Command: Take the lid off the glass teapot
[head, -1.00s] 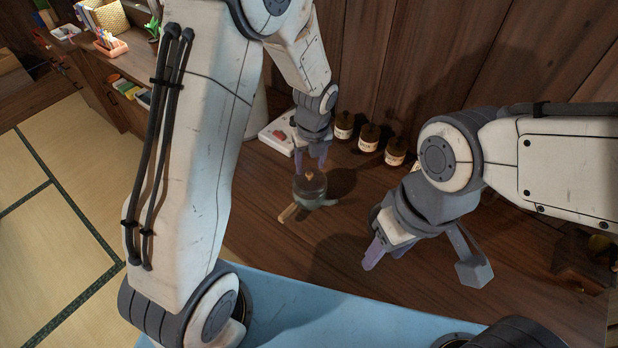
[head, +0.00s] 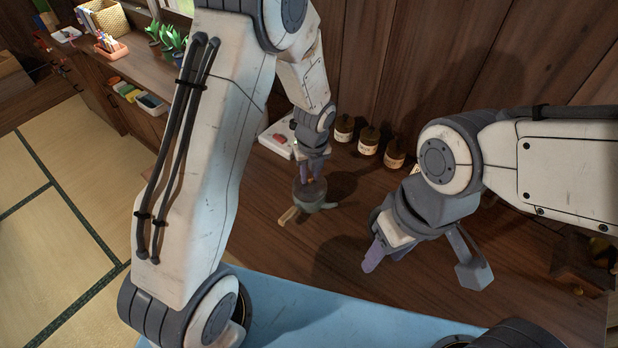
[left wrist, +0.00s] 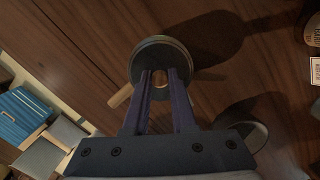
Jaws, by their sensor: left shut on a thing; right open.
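The glass teapot (head: 314,201) stands on the dark wooden counter, with its light wooden handle (head: 289,216) pointing to the lower left. Its round lid (head: 300,189) sits on top; it also shows in the left wrist view (left wrist: 160,43) as a dark disc with a light rim. My left gripper (head: 311,180) points down over the lid and is shut on the lid's knob (left wrist: 160,77), which shows between its fingertips. Whether the lid has lifted at all I cannot tell. My right gripper (head: 418,262) is open and empty over the counter, to the right of the teapot.
Several brown labelled jars (head: 368,140) stand along the wooden back wall. A white tray (head: 274,140) lies behind my left gripper. Plants (head: 170,42) and boxes line the shelf at the far left.

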